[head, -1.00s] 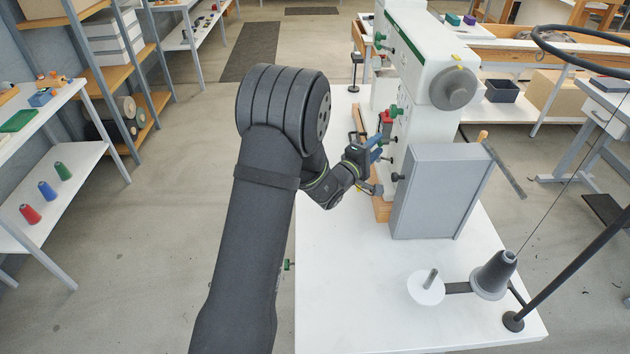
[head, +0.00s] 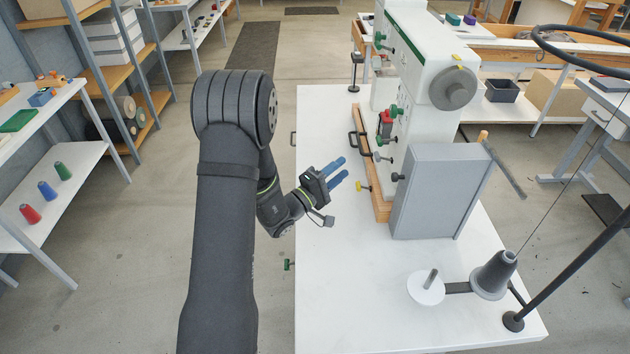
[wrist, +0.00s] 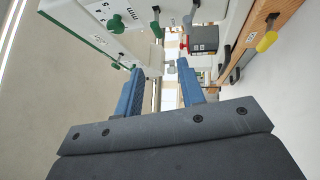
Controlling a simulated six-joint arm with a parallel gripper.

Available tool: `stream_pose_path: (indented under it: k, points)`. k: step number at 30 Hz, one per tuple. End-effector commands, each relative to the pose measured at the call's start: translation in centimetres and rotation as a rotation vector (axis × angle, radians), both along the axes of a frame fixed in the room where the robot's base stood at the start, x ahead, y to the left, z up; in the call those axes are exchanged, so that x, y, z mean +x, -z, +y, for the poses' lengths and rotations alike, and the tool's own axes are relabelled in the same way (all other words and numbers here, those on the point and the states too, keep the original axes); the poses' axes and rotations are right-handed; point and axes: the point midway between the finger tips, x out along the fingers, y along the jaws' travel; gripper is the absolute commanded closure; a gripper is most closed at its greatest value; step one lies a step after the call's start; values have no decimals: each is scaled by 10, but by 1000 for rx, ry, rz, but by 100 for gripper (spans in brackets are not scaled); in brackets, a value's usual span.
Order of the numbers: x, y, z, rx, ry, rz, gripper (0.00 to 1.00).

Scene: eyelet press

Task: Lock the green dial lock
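My gripper (head: 342,171) is open and empty, with its blue fingers apart over the white table to the left of the machine. The fingers also show in the wrist view (wrist: 160,66). Several green knobs sit on the white machine: an upper one (head: 379,37), one on its side (head: 396,111) and one just below that (head: 393,140). In the wrist view, a green knob (wrist: 117,22) sits on a marked white panel with green edging. I cannot tell which green knob is the dial lock, or its setting. No green knob is between the fingers.
A red button on a dark box (head: 385,120), a wooden board (head: 379,203) with black handles (head: 355,143), and a yellow knob (head: 363,187) are close to the gripper. A grey box (head: 438,195) stands at right. The front left of the table is clear.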

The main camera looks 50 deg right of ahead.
Motion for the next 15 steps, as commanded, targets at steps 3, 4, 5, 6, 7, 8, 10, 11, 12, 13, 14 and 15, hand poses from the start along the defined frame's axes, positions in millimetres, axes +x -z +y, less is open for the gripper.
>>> stream_pose_path:
  k: [3, 4, 5, 6, 7, 8, 10, 11, 12, 13, 14, 15]
  points:
    - [14, 9, 0, -43, 50, -5, 64]
    - [17, 12, 1, -52, 64, -5, 64]
    - [20, 14, 2, -63, 78, -6, 64]
    - [23, 17, 3, -75, 97, -8, 64]
    - [26, 19, 4, -86, 110, -10, 64]
    - [29, 22, 5, -95, 124, -10, 64]
    - [35, 28, 8, -116, 157, -10, 64]
    - [38, 30, 10, -124, 172, -10, 64]
    - [41, 34, 12, -135, 189, -11, 64]
    - [43, 36, 14, -143, 201, -12, 64]
    - [45, 38, 16, -148, 213, -11, 64]
    - [48, 41, 18, -158, 228, -12, 64]
